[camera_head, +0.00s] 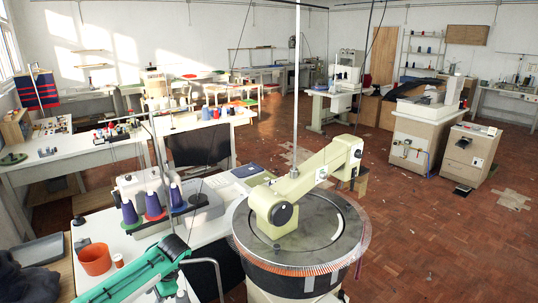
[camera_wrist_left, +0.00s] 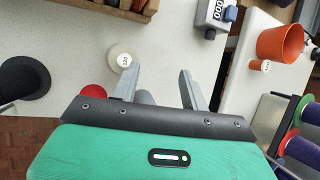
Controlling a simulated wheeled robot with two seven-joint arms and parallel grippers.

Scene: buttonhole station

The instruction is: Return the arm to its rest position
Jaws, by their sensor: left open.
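My left arm (camera_head: 130,276), green with dark joints, comes in from the lower left in the head view, over the near end of the white bench. Its gripper (camera_wrist_left: 160,70) shows in the left wrist view, with two grey fingers spread apart and nothing between them. A round white piece with a number label (camera_wrist_left: 122,58) lies beyond the left fingertip; I cannot tell whether it is close in height. The fingers are not clear in the head view. My right gripper is in neither view.
An orange cup (camera_head: 95,259) stands on the bench near my arm. Purple thread cones (camera_head: 153,207) stand further back. A round machine with a cream arm (camera_head: 300,190) stands right of my arm. Red-brown floor (camera_head: 430,240) is open at the right.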

